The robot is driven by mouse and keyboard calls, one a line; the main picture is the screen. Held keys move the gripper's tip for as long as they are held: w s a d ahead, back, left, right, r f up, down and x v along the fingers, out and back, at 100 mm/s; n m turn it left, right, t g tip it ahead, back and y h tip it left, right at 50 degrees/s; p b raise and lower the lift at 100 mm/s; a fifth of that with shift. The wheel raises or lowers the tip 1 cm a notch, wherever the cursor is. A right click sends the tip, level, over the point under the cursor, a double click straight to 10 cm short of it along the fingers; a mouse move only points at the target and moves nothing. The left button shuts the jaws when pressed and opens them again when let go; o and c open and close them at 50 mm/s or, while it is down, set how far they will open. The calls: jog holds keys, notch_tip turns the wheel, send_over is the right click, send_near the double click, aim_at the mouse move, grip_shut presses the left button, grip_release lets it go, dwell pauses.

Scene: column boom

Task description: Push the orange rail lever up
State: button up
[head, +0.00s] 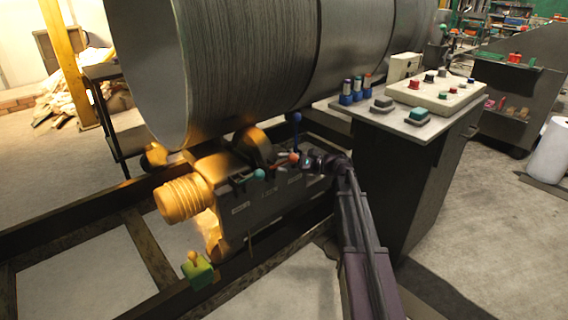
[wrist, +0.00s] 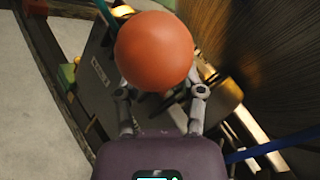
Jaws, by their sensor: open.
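The orange rail lever shows as a small orange ball knob (head: 293,157) on the dark carriage box under the big metal cylinder. In the wrist view the orange knob (wrist: 154,50) is large, in front of my gripper (wrist: 160,88). My gripper is open, one finger on each side below the knob. The fingertips are partly hidden behind the ball, so I cannot tell whether they touch it. In the head view my gripper (head: 308,161) is just right of the knob. The lever's shaft is mostly hidden.
A blue-knobbed lever (head: 297,118) stands close behind, its blue shaft (wrist: 265,149) at lower right in the wrist view. A teal knob (head: 259,174) is to the left. The large cylinder (head: 240,60) hangs close above. A control desk (head: 432,118) stands right.

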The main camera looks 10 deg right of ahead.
grip_shut()
jog(key=shift+r, duration=0.15)
jog(key=r+h+p, duration=0.1)
jog(key=p, duration=0.1)
jog(key=w+r+m+p, duration=0.1)
jog(key=p, duration=0.2)
jog(key=shift+w+a+g+h, duration=0.25)
jog(key=shift+a+g+h, duration=0.1)
jog(key=shift+g+h, duration=0.05)
jog(key=w+m+p, duration=0.1)
jog(key=p, duration=0.1)
jog(key=a+r+g+h+p, duration=0.1)
jog(key=p, duration=0.1)
jog(key=shift+w+m, duration=0.35)
jog(key=shift+m, duration=0.05)
jog(key=w+h+p, duration=0.1)
jog(key=w+a+m+g+h+p, duration=0.1)
jog(key=p, duration=0.1)
jog(key=shift+a+r, duration=0.1)
jog(key=shift+r, duration=0.25)
jog(key=shift+w+a+f+m+g+h+p, duration=0.1)
jog(key=shift+w+a+m+g+h+p, duration=0.45)
jog(key=shift+w+m+g+h+p, duration=0.4)
jog(key=shift+y, duration=0.25)
